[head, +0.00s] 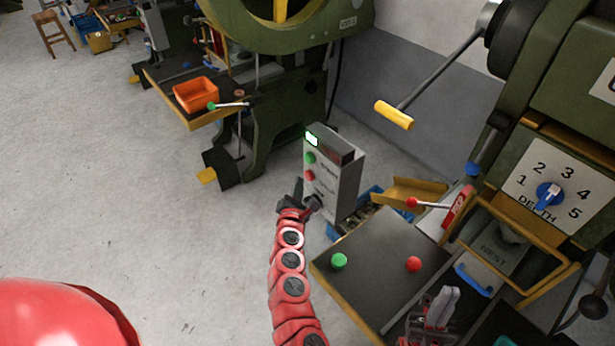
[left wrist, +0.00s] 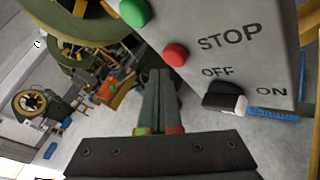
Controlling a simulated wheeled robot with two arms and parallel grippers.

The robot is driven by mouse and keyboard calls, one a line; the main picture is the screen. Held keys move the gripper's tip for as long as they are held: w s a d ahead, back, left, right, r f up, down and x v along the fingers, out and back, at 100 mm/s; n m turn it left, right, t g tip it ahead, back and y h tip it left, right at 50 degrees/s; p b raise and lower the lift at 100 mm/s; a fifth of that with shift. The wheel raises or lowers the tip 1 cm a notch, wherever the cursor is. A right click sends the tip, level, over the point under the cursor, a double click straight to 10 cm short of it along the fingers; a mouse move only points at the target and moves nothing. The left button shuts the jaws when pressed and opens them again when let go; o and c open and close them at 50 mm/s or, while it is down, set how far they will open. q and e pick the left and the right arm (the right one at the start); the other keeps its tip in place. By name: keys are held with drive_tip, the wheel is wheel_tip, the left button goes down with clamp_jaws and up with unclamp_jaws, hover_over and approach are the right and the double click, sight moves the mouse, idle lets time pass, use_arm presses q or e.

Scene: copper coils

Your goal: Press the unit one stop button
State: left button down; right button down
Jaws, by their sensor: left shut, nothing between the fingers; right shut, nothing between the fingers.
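A grey control box (head: 347,187) stands beside the machine in the head view, with a green button, a red button (head: 309,175) and a black switch down its front. In the left wrist view the red button (left wrist: 176,54) sits beside the word STOP, below the green button (left wrist: 135,12). My left gripper (head: 299,184) is shut and empty, just below and left of the red button. Its fingertips (left wrist: 160,74) appear close to that button; I cannot tell whether they touch. My right gripper (head: 449,294) is shut and empty over the right-hand machine's front.
The black OFF/ON switch (left wrist: 225,97) lies right of my left fingers. A dark table (head: 375,255) carries another green button (head: 339,261) and red button (head: 413,264). A yellow-handled lever (head: 394,115) hangs above. An orange bin (head: 196,95) stands farther back. The left floor is clear.

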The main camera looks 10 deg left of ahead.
use_arm(q)
drive_tip(key=shift+w+d, duration=0.2)
drive_tip(key=shift+w, duration=0.1)
drive_tip(key=shift+w+d, duration=0.35)
drive_tip(key=shift+w, duration=0.05)
idle(0.8)
idle(0.3)
drive_tip(key=shift+s+a, duration=0.5)
drive_tip(key=shift+s, duration=0.2)
drive_tip(key=shift+s+a, duration=0.1)
drive_tip(key=s+a, duration=0.1)
drive_tip(key=s, duration=0.1)
drive_tip(key=s+a+b, duration=0.1)
drive_tip(key=a, duration=0.1)
drive_tip(key=shift+s, duration=0.4)
